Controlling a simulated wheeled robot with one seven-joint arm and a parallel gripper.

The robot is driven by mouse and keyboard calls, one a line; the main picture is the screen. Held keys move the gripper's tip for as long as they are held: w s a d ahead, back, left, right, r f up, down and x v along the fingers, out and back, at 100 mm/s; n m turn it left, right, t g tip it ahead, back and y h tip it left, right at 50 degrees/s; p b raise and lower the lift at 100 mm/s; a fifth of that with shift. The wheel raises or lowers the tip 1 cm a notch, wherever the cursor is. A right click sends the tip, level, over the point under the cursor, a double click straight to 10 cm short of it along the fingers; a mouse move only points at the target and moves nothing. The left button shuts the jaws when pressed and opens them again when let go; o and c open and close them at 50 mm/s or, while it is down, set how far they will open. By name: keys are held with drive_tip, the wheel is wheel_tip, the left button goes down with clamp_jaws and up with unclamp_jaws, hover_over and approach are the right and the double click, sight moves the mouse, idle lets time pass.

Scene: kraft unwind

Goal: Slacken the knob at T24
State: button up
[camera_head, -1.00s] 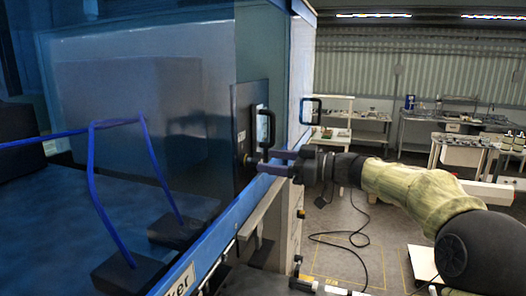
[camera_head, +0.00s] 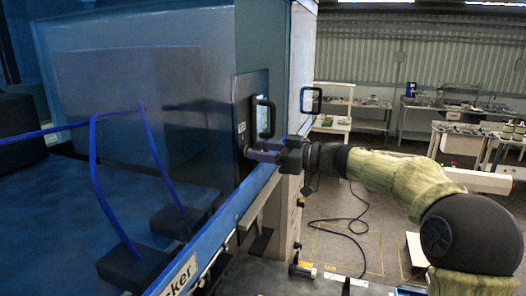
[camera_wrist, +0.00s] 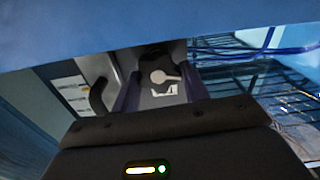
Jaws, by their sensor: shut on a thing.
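A dark upright panel (camera_head: 250,90) is set in the blue machine's side, with a small pale label (camera_head: 241,128) too small to read. Below the label is a small knob (camera_head: 247,150), mostly hidden by the fingertips. My gripper (camera_head: 254,152) reaches it from the right, its purple fingers shut on it at the panel face. In the wrist view my two fingers (camera_wrist: 160,88) stand either side of a grey plate with a white lever-like mark (camera_wrist: 166,77). The knob itself is not clear there, and its turn angle cannot be told.
A black handle (camera_head: 268,118) sits just above my fingers on the panel, and another black handle (camera_head: 311,100) stands farther right. A blue rail (camera_head: 225,222) runs below. A cable (camera_head: 350,222) lies on the floor. Workbenches (camera_head: 440,112) stand far back.

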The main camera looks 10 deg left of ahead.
drive_tip(key=shift+s+f+n+b, duration=0.1)
drive_tip(key=shift+s+n+b, duration=0.05)
drive_tip(key=shift+n+b, duration=1.4)
drive_tip(key=shift+s+n+b, duration=0.1)
drive_tip(key=shift+n+b, duration=0.8)
drive_tip(key=shift+n, duration=1.15)
drive_tip(key=o, duration=1)
drive_tip(key=shift+a, duration=0.1)
